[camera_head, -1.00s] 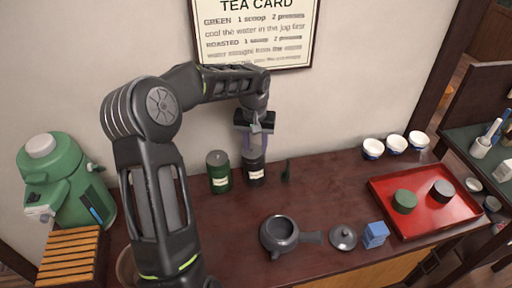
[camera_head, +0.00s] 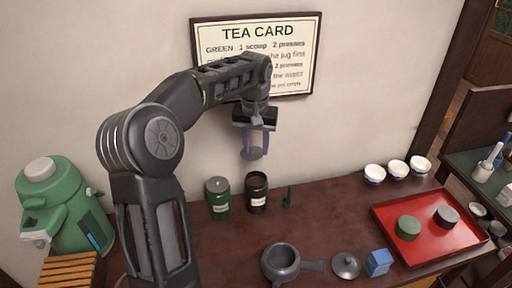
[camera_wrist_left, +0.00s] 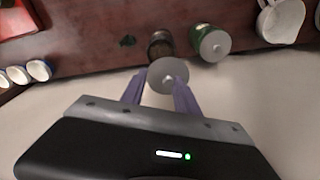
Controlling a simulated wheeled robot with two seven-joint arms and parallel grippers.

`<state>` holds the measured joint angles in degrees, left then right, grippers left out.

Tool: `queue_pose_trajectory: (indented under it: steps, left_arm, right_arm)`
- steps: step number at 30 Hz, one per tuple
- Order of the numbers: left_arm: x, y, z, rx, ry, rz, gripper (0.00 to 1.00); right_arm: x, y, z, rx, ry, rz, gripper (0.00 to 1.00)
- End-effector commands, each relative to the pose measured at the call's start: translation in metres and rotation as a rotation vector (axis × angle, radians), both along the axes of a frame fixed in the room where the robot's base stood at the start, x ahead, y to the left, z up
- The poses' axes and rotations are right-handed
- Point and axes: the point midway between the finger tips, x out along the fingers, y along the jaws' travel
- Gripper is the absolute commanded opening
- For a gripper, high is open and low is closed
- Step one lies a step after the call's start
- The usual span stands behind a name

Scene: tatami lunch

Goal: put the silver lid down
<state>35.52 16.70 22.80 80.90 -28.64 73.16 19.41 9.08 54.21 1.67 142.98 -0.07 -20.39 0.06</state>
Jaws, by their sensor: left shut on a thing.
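The silver lid (camera_head: 251,154) is a small grey disc held in the air above the black canister (camera_head: 256,196). My left gripper (camera_head: 255,146) is shut on the lid, which also shows between the fingers in the left wrist view (camera_wrist_left: 168,74). The black canister has a pale label and stands with its top open on the dark table. The green canister (camera_head: 218,200) stands just left of it with its own lid on. My right gripper is not in view.
A red tray (camera_head: 426,251) and white cups (camera_head: 397,169) are at right. A green dispenser (camera_head: 62,205) is at left.

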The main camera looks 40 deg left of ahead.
Motion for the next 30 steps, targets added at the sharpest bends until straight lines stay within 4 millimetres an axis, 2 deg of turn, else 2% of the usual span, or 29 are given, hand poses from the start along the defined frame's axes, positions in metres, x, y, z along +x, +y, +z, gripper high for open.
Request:
queue_pose_trajectory:
  steps: [10,14,17,23,27,30]
  left_arm:
    - [0.001,-0.001,-0.001,-0.001,0.0,-0.002,0.0]
    - [0.005,-0.016,-0.008,-0.001,0.001,-0.032,0.0]
    - [0.013,-0.043,-0.02,-0.001,0.004,-0.089,0.0]
    - [0.023,-0.132,-0.058,0.001,0.004,-0.272,0.0]
    - [0.018,-0.194,-0.082,0.001,0.003,-0.403,0.0]
    - [0.012,-0.224,-0.094,0.0,0.001,-0.465,0.0]
  right_arm:
    - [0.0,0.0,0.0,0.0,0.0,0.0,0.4]
    - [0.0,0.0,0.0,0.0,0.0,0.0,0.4]
    - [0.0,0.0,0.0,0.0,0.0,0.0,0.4]
    - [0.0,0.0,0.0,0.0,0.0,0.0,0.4]
    - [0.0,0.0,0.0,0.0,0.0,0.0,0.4]
    - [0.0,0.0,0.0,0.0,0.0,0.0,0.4]
